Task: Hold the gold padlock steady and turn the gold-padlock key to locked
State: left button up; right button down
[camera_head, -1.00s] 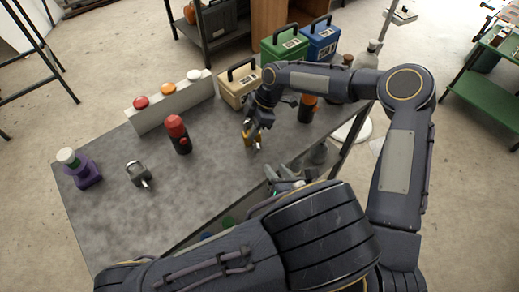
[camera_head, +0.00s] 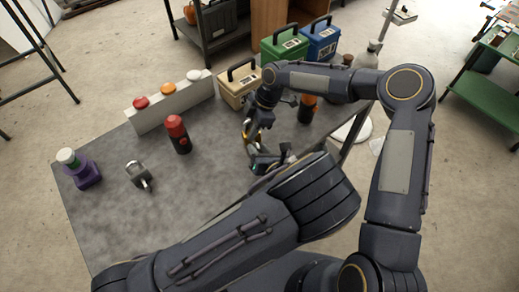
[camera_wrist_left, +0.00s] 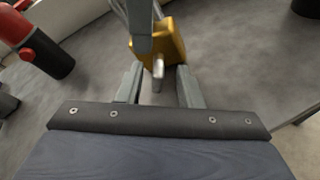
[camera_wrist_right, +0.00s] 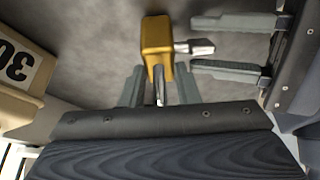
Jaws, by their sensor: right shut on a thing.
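The gold padlock (camera_head: 246,135) is near the middle of the table, mostly hidden by my arms in the head view. In the right wrist view the padlock body (camera_wrist_right: 156,36) shows with its silver key (camera_wrist_right: 194,47) sticking out to the right. My right gripper (camera_wrist_right: 158,80) is shut on the padlock's shackle. My left gripper (camera_head: 262,157) is open at the key side. In the left wrist view the key (camera_wrist_left: 158,70) points between its two spread fingers, with a gap on both sides. The padlock (camera_wrist_left: 168,45) is just beyond the fingertips.
A grey padlock with a key (camera_head: 138,174), a purple item with a white top (camera_head: 82,170) and a red-and-black item (camera_head: 178,134) stand left. An orange-and-black item (camera_head: 307,109) is right. A button panel (camera_head: 175,112) and beige case (camera_head: 240,88) line the back edge.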

pick_arm(q)
jog(key=shift+c, duration=0.2)
grip_shut()
jog(key=shift+s+a+n+h, duration=0.15)
jog(key=shift+n+h, duration=1.25)
jog(key=shift+n, duration=0.5)
pick_arm(e)
jog(key=shift+s+a, duration=0.1)
jog(key=shift+a, duration=0.05)
pick_arm(q)
jog(key=shift+c, duration=0.6)
grip_release()
jog(key=shift+o, duration=0.8)
